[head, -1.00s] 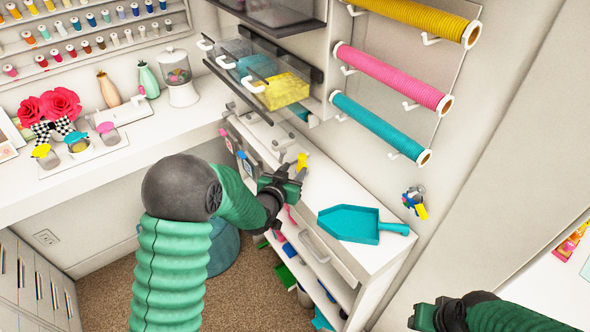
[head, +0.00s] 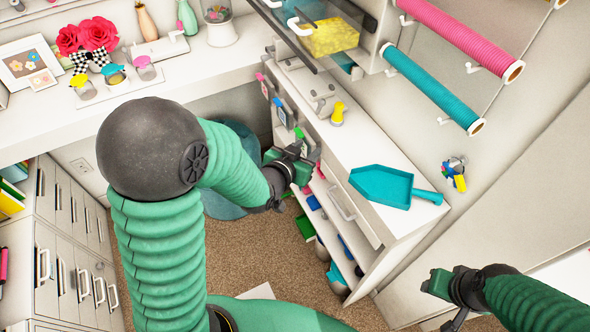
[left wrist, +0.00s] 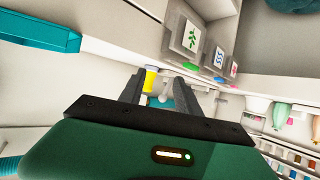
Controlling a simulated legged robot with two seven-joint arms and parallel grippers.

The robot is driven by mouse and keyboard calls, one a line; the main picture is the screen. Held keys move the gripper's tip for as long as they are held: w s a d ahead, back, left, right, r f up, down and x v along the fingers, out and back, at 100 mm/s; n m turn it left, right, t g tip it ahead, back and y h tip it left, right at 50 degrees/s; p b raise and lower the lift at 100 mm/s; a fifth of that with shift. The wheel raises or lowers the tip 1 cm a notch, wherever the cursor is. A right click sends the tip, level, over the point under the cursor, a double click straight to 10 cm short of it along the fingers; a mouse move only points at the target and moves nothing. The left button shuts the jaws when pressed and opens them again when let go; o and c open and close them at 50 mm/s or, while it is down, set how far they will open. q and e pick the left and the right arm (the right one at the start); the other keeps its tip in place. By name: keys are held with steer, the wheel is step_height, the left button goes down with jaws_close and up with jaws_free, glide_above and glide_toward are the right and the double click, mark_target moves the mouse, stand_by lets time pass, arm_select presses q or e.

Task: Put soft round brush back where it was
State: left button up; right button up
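I cannot pick out a soft round brush for certain. A small yellow item (head: 337,113) stands upright on the white counter and may be it; it also shows in the left wrist view (left wrist: 151,78), beyond the fingers. My left gripper (head: 301,160) is at the counter's left edge, below and left of the yellow item and apart from it. In the left wrist view its two fingers (left wrist: 166,92) are spread, and I see nothing clearly held. My right gripper (head: 430,287) is low on the right, clear of the counter; its fingers are too unclear to read.
A teal dustpan (head: 381,186) lies on the white counter (head: 335,150). Labelled tags (head: 284,113) hang along its left edge. Carpeted floor (head: 265,250) is free below.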

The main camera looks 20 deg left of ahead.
arm_select(q)
steer(key=s+f+g, duration=0.3)
steer(key=s+g, duration=0.2)
steer(key=s, duration=0.4)
steer(key=s+d+f+g, duration=0.1)
steer(key=s+f+g, duration=0.2)
steer(key=s, duration=0.7)
steer(key=shift+d+n+g+y, duration=0.15)
steer(key=shift+n+g+y, duration=0.15)
steer(key=shift+g, duration=0.9)
steer(key=shift+d, duration=0.1)
